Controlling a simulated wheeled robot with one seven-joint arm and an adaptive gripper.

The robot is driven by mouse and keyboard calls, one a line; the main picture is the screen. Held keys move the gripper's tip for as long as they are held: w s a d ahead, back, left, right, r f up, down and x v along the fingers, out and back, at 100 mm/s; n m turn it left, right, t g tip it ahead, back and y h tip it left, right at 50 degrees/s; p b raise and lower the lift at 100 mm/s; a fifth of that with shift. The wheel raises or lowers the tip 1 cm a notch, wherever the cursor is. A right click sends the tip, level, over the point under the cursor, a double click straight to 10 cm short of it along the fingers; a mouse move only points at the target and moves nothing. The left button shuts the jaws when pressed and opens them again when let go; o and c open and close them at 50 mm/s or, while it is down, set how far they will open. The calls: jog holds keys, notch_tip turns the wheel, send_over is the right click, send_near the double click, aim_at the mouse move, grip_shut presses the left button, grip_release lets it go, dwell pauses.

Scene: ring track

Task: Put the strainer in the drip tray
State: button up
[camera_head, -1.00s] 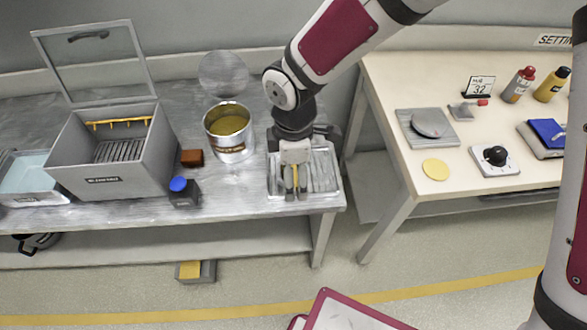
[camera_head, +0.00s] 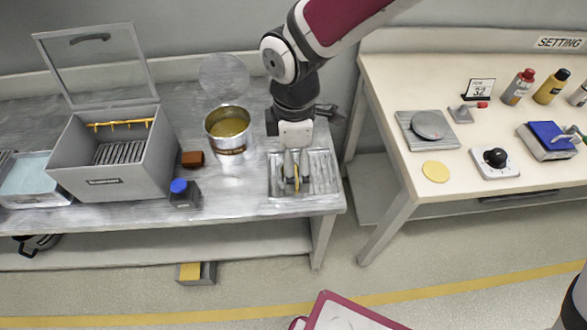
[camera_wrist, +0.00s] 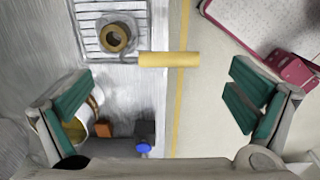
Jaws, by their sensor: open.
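The drip tray (camera_head: 333,188) is a shallow metal tray with slats at the right end of the grey bench. It also shows at the top of the wrist view (camera_wrist: 82,50). The strainer, a dark round cup with a brassy rim (camera_wrist: 116,37), sits over the slats, inside the tray outline. Its yellow handle (camera_wrist: 170,59) points past the tray's edge and seems raised. In the head view only the yellow handle (camera_head: 297,178) shows clearly. My gripper (camera_head: 297,163) is open above the tray.
An open can (camera_head: 231,148) of yellowish liquid stands left of the tray. A small brown block (camera_head: 192,158) and a blue-capped bottle (camera_head: 184,194) are near it. A grey box (camera_head: 115,183) with a raised lid stands further left. A cream table (camera_head: 390,85) is at right.

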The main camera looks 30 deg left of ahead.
notch_tip(320, 180, up, 7)
dwell(0.3)
jog(key=w+d+r+m+t, duration=0.1)
jog(key=d+r+m, duration=0.2)
jog(key=d, duration=0.4)
jog(key=w+d+r+m+h, duration=0.1)
jog(key=d+r+m, duration=0.25)
jog(key=d, duration=0.25)
jog(key=w+d+r+m+t, duration=0.1)
jog(key=d+r+m, duration=0.25)
jog(key=d, duration=0.35)
jog(key=s+d+r+m+t, duration=0.1)
jog(key=s+d+m, duration=0.5)
jog(key=d+m, duration=0.1)
jog(key=s+d+r+m, duration=0.2)
jog(key=s+d+m, duration=0.4)
jog(key=d, duration=0.3)
jog(key=shift+s+d+m+t+y, duration=0.25)
jog(key=shift+d+m+t+y, duration=0.15)
jog(key=shift+m, duration=0.2)
jog(key=shift+a, duration=0.1)
jog(key=shift+r+p, duration=0.4)
